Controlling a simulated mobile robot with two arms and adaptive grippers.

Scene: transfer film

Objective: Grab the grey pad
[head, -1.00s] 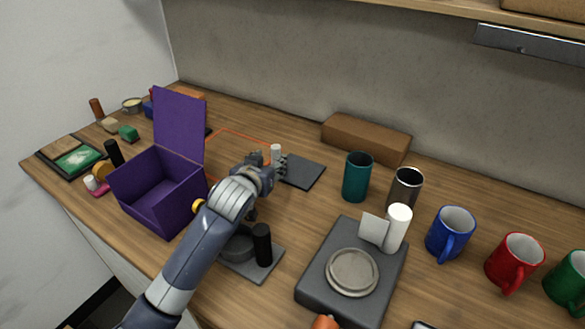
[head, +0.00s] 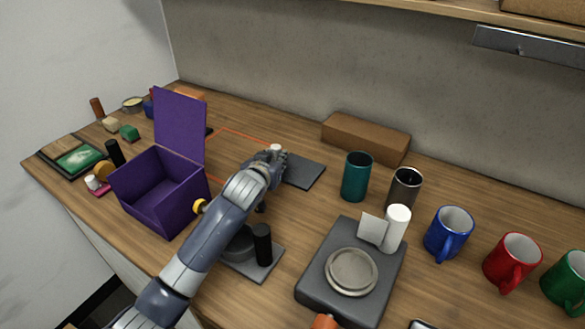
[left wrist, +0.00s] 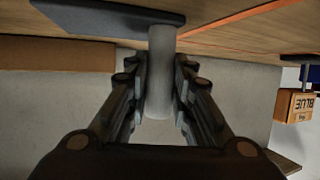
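The dark grey pad (head: 305,172) lies flat on the table behind my left gripper (head: 275,163); its edge also shows at the top of the left wrist view (left wrist: 100,18). A pale upright cylinder (head: 276,147) stands at the pad's left end; I cannot tell if it is fixed to it. In the left wrist view my left gripper's fingers (left wrist: 160,75) are on both sides of this cylinder (left wrist: 160,95), very close to it. Whether they press on it is unclear. The hand hides the cylinder's lower part in the head view. My right gripper is not in view.
An open purple box (head: 165,190) stands left of my arm. A grey plate (head: 257,268) with a black cylinder (head: 262,244) lies in front. A teal cup (head: 357,176), a brown block (head: 365,138), a grey device (head: 335,303) and several mugs are at the right.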

